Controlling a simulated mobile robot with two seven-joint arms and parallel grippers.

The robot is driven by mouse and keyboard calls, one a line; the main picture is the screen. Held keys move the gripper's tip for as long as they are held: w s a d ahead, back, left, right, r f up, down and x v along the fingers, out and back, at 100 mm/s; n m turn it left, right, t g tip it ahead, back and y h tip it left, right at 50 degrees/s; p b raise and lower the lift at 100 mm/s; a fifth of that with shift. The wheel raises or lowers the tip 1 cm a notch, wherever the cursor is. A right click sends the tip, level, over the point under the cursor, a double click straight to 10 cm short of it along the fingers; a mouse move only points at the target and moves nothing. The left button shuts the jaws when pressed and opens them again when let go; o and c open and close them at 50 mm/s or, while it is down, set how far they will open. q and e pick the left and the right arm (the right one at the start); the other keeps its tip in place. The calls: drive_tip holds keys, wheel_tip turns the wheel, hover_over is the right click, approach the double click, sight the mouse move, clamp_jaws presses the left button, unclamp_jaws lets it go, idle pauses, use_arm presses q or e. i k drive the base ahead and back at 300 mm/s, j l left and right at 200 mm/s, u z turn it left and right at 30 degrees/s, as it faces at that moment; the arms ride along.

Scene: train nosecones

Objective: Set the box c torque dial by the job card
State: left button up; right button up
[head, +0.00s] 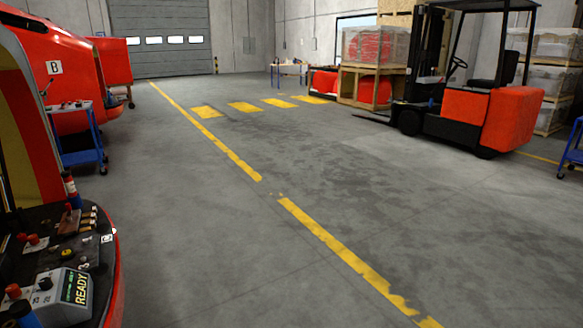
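At the lower left stands a dark equipment deck (95,270) with a red rim, and a small white tag (107,238) on it appears to read C. A grey control box (62,308) sits on this deck, with a lit screen (76,287) showing READY in large letters and smaller green text. A black knob (45,284) and a red knob (13,291) are on or near the box; I cannot tell which is the torque dial or read any setting. No job card can be made out. Neither of my grippers is in view.
A red nosecone (75,100) tagged B stands behind, beside a blue cart (78,135). A red forklift (490,115) is at the upper right, near crates. Another blue cart (572,155) is at the right edge. The grey floor between is clear, with yellow lines.

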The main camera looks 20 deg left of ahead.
sight(46, 283)
drive_tip(key=i+u, duration=0.45)
drive_tip(key=i+l+u, duration=0.15)
drive_tip(key=i+u, duration=0.25)
drive_tip(key=i, duration=0.15)
drive_tip(key=i+u, duration=0.2)
drive_tip(key=u, duration=0.25)
drive_tip(key=i+u, duration=0.15)
drive_tip(key=u, duration=0.25)
drive_tip(key=i+l+u, duration=0.1)
drive_tip(key=u, duration=0.35)
drive_tip(key=i+l, duration=0.05)
